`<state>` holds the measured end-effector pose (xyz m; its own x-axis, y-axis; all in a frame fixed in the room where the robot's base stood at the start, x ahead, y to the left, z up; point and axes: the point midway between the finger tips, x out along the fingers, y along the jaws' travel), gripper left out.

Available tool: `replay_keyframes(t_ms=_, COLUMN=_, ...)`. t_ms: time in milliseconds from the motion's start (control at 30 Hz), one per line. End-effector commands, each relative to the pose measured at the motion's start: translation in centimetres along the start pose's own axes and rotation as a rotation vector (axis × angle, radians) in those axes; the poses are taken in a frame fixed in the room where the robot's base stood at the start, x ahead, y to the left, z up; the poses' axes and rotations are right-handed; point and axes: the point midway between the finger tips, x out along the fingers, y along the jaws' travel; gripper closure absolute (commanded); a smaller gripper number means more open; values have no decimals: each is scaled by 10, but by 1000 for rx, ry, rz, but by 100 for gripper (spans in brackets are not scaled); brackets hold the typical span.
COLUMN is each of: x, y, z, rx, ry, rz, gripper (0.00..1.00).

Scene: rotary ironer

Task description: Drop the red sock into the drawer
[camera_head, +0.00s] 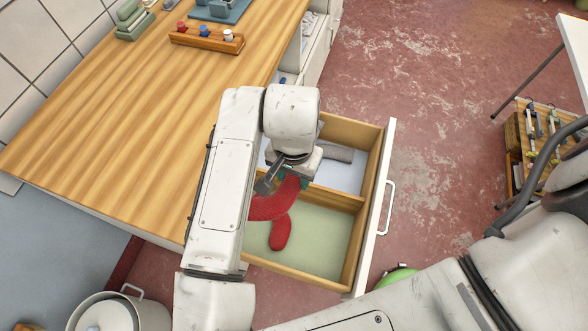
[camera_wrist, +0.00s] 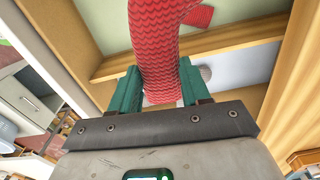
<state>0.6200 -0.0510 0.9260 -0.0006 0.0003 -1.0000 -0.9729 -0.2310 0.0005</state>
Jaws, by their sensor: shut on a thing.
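The red sock (camera_head: 269,207) hangs from my gripper (camera_head: 288,180) over the open drawer (camera_head: 352,249). In the wrist view the knitted red sock (camera_wrist: 160,50) passes between the two green fingers of my gripper (camera_wrist: 160,88), which are shut on it. The drawer has a wooden divider and two compartments. The sock's lower end lies over the front compartment with the pale green base (camera_head: 318,235). I cannot tell whether it touches the base. My arm hides part of the sock and of the drawer's left side.
The back compartment, with a pale blue base, holds a grey object (camera_head: 334,152). A wooden counter (camera_head: 110,120) is at the left, with a rack of small coloured items (camera_head: 207,37). A metal pot (camera_head: 118,312) stands at lower left. Red floor is open at right.

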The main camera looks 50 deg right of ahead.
Motion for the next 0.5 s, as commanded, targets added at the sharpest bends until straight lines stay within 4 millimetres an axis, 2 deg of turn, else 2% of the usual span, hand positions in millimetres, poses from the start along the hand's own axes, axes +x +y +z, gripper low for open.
replay_keyframes(t_ms=33, x=12, y=0, z=0, rx=-1, ry=0, rz=1, gripper=81)
replay_keyframes(t_ms=200, x=29, y=0, z=0, rx=-1, ry=0, rz=1, gripper=81)
replay_keyframes(t_ms=500, x=33, y=0, z=0, rx=-1, ry=0, rz=1, gripper=81)
